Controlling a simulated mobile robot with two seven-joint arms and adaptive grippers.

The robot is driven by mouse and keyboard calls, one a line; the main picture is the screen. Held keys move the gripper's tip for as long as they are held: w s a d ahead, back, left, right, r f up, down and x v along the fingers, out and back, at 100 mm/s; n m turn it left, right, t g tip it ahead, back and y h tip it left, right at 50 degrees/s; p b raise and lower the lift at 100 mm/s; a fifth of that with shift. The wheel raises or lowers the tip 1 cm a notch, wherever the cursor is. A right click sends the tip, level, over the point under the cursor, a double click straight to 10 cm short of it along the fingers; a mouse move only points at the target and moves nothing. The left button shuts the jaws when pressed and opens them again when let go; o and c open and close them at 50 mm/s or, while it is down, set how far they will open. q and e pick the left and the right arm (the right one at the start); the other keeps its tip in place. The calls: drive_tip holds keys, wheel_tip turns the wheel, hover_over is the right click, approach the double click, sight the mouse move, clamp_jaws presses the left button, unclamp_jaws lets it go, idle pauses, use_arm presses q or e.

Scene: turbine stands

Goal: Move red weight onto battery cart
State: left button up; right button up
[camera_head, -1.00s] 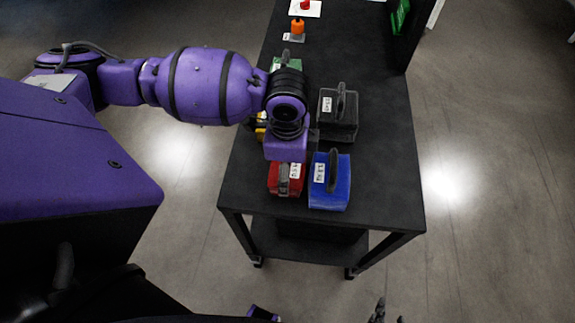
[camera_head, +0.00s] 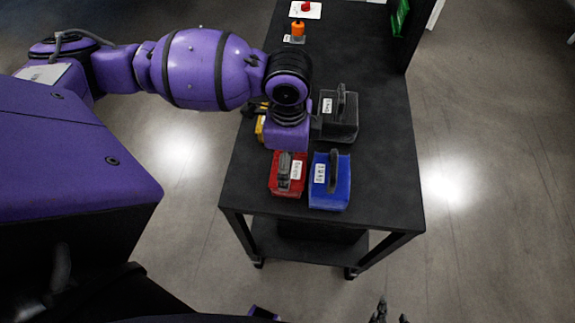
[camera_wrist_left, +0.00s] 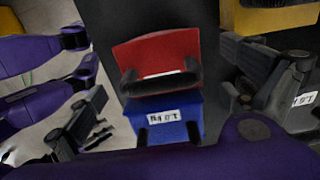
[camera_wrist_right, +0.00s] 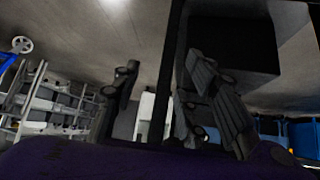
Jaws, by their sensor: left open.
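The red weight (camera_head: 274,178), with a dark top handle and white label, sits at the near left of the dark table. In the left wrist view the red weight (camera_wrist_left: 160,50) shows between the two fingers. My left gripper (camera_wrist_left: 165,95) is open, with a finger on either side of the red weight's handle. In the head view its wrist (camera_head: 288,135) hangs just beyond the red weight, and its fingertips are hard to make out. My right gripper (camera_wrist_right: 168,95) has its fingers apart and empty, away from the weights. I cannot identify a battery cart for certain.
A blue weight (camera_head: 342,185) stands close beside the red one on the right. A black weight (camera_head: 346,125) stands behind it. A yellow weight (camera_head: 260,128) is partly hidden by my left arm. The dark table (camera_head: 390,185) has free room on its right.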

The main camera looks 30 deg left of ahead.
use_arm(q)
wheel_tip(320, 180, up, 8)
drive_tip(key=shift+f+p, duration=0.1)
drive_tip(key=shift+p, duration=0.25)
